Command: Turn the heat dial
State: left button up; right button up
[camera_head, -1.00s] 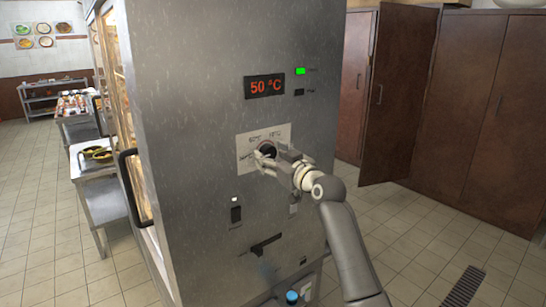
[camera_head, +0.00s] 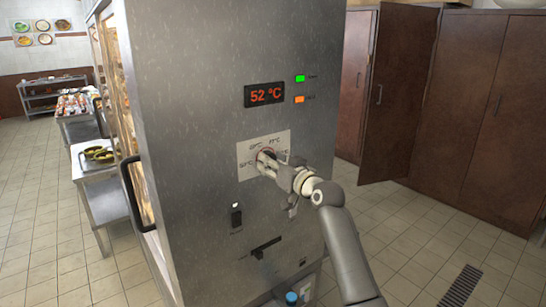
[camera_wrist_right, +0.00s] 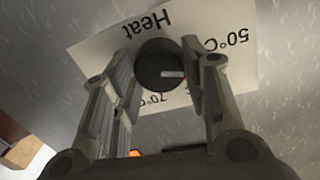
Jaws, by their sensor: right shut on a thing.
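The heat dial is a round black knob (camera_wrist_right: 160,64) on a white label (camera_wrist_right: 210,30) reading "Heat", "50°C" and "70°C" in the right wrist view. In the head view the dial (camera_head: 267,155) is partly hidden by my right gripper (camera_head: 270,166). The right gripper's two fingers are on either side of the dial, shut on it, with the white mark on the dial's face visible. The display (camera_head: 264,94) above reads 52 °C. A green light (camera_head: 299,77) and an orange light (camera_head: 299,99) are lit beside it. My left gripper is out of view.
The steel cabinet (camera_head: 200,90) has a switch (camera_head: 236,216) and a black lever (camera_head: 265,248) below the dial. A black door handle (camera_head: 131,196) sticks out on its left. Brown cupboards (camera_head: 455,110) stand behind at right, one door open. The tiled floor (camera_head: 425,235) at right is clear.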

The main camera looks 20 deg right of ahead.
jog(key=m+y+p, duration=0.1)
jog(key=m+p, duration=0.5)
jog(key=m, duration=0.3)
jog(key=m+g+p, duration=0.1)
jog(key=m+p, duration=0.5)
jog(key=m, duration=0.3)
jog(key=shift+d+r+y, duration=0.15)
jog(key=shift+d+y, duration=0.05)
jog(key=shift+y, duration=0.2)
jog(key=shift+m, duration=0.4)
jog(key=o, duration=1.1)
jog(key=shift+w, duration=0.1)
jog(key=shift+c, duration=0.2)
